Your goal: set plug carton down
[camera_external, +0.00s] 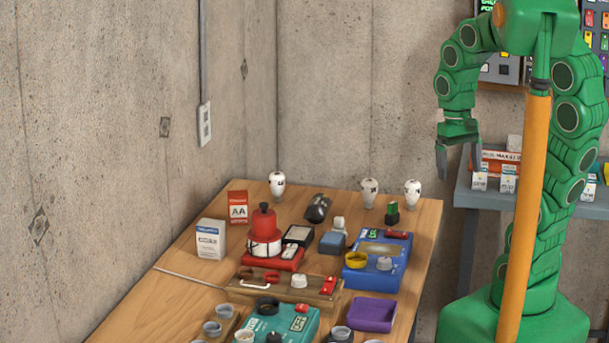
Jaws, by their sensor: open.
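My gripper (458,160) hangs from my green arm, fingers pointing down. It is open, with nothing visible between the fingers. It is above and to the right of the wooden table's far right corner, beside the left end of the grey shelf (463,192). No carton is clearly readable as the plug carton. A white and blue carton (211,240) and a red carton marked AA (238,207) stand upright at the table's left. Small white cartons (480,178) (508,179) stand on the shelf, below and right of the gripper; I cannot tell whether either touches it.
The wooden table (160,290) is crowded: a red lantern-like device (264,235), a blue device (378,262), a teal box (285,325), a purple tray (372,314) and white bulbs (277,185) (370,191). Its left side is bare. An orange pole (525,215) stands before my arm.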

